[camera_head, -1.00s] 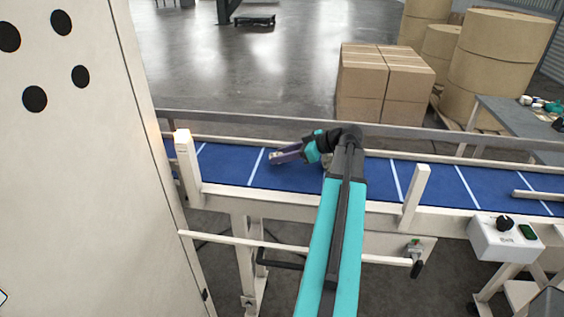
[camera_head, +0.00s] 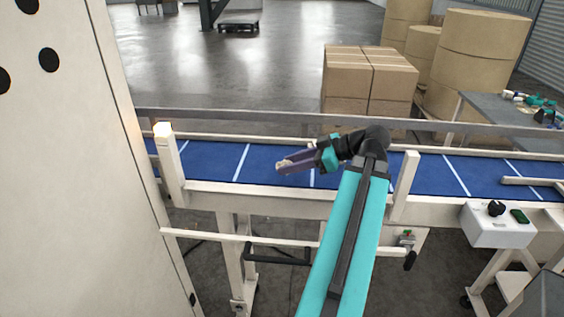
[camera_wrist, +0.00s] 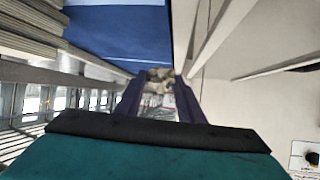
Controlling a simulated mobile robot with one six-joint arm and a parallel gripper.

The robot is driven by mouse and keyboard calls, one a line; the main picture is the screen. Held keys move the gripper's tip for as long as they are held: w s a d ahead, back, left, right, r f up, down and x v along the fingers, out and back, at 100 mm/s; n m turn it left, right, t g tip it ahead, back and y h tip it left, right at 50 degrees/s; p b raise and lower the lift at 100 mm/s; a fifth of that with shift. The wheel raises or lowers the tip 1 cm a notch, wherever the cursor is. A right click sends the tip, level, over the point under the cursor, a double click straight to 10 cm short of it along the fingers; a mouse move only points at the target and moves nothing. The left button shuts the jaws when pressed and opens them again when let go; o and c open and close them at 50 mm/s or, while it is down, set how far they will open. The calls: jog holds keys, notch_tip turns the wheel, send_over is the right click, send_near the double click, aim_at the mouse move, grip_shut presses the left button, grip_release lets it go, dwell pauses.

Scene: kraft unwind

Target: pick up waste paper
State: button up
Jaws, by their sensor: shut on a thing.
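My gripper (camera_head: 287,164) is over the blue conveyor belt (camera_head: 210,160), pointing left in the head view. It is shut on a small crumpled piece of waste paper (camera_wrist: 159,74), greyish beige, held between the fingertips in the wrist view. In the head view the paper (camera_head: 284,165) shows only as a small pale bit at the finger ends. The gripper seems to be above the belt; the exact height is hard to tell. In the wrist view my gripper (camera_wrist: 158,82) has a dark finger on each side of the paper.
A white machine cabinet (camera_head: 80,190) stands at the left. White posts (camera_head: 170,165) and rails edge the belt. A control box (camera_head: 497,225) is on the near side at right. Stacked cartons (camera_head: 365,85), large paper rolls (camera_head: 475,65) and a grey table (camera_head: 500,115) stand behind.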

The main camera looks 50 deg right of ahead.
jog(key=shift+s+a+r, duration=0.1)
jog(key=shift+s+a, duration=0.1)
jog(key=shift+s, duration=0.3)
jog(key=shift+s+a+r, duration=0.1)
jog(key=shift+s+a, duration=0.1)
jog(key=shift+s, duration=0.3)
jog(key=shift+w+f, duration=0.1)
jog(key=shift+w, duration=0.05)
